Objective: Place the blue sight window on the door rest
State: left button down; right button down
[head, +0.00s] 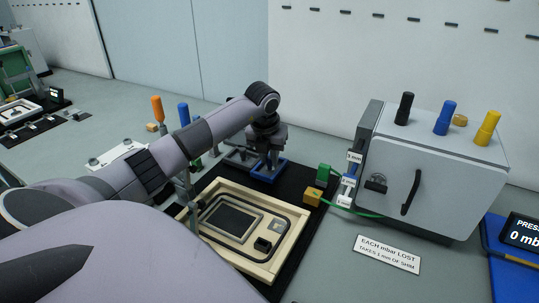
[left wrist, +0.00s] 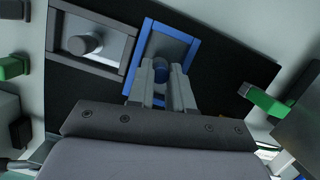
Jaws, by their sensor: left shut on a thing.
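The blue sight window (head: 284,175) is a blue square frame with a grey pane and a blue knob, on the black mat behind the cream panel. My left gripper (head: 268,148) is over it, pointing down. In the left wrist view the fingers (left wrist: 162,88) are shut on the blue knob of the window (left wrist: 192,52). Whether the window touches the mat is hard to tell. A cream panel (head: 263,270) with a dark seal and a grey-framed opening lies in front. I cannot tell which part is the door rest. My right gripper is not in view.
A grey-framed window (left wrist: 115,30) lies left of the blue one. A grey cabinet (head: 430,170) with coloured knobs stands at right. A white sign (head: 387,254) lies in front of it.

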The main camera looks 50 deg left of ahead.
pick_arm(q)
jog(key=shift+r, duration=0.1)
jog(key=c, duration=1)
grip_release()
jog(key=shift+f, duration=0.2)
jog(key=v, duration=1.2)
jog(key=shift+r, duration=0.2)
jog(key=shift+s+d+f, duration=0.1)
jog(key=shift+s+d, duration=0.05)
